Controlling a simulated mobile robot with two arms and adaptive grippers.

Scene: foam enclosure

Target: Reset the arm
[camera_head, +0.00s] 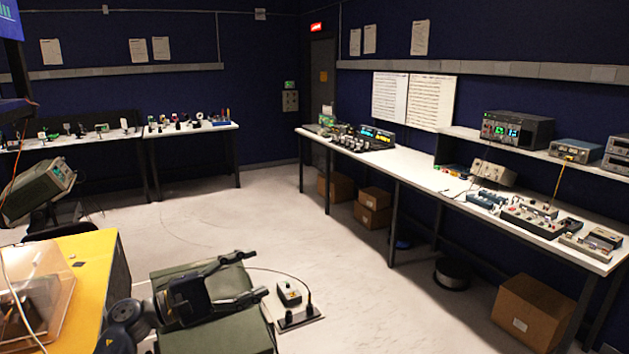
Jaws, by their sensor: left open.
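My left gripper (252,275) is dark grey and shows at the lower middle, with its arm coming in from the lower left. Its two fingers are spread apart and point right, with nothing between them. In the picture it lies over an olive-green case (235,332); I cannot tell the height between them. My right gripper is not in view.
A small device with a cable (289,293) sits just right of the fingers. A yellow-topped stand (92,248) with a clear box (50,270) is at the left. A long white bench (412,172) with instruments lines the right wall. The middle floor is open.

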